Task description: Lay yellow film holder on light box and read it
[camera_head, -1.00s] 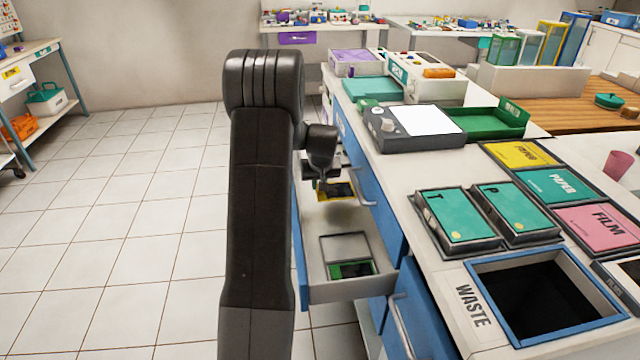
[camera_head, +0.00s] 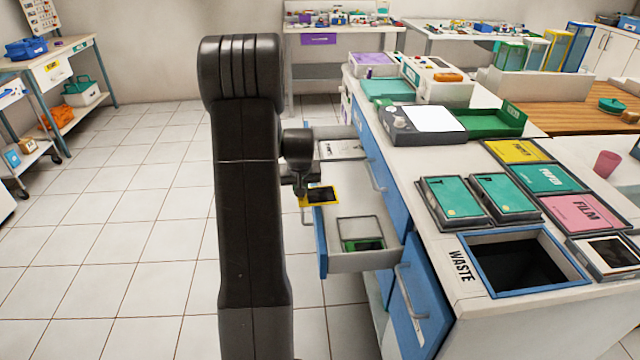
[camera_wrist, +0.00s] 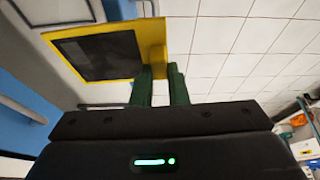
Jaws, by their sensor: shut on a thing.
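The yellow film holder (camera_head: 320,196) has a yellow frame around a dark film. My gripper (camera_head: 302,190) is shut on its edge and holds it above the open drawer (camera_head: 370,262), near the drawer's left side. In the wrist view the holder (camera_wrist: 150,62) is gripped between the green fingertips of my gripper (camera_wrist: 159,72). The light box (camera_head: 434,118) lies on the counter, a grey unit with a bright white panel, to the right of and beyond my gripper. Its panel is bare.
A green-framed holder (camera_head: 365,243) lies in the drawer. On the counter are a green tray (camera_head: 500,120) beside the light box, two teal-lidded boxes (camera_head: 452,198) and the waste bin opening (camera_head: 468,244). Open tiled floor (camera_head: 120,230) lies left of my arm.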

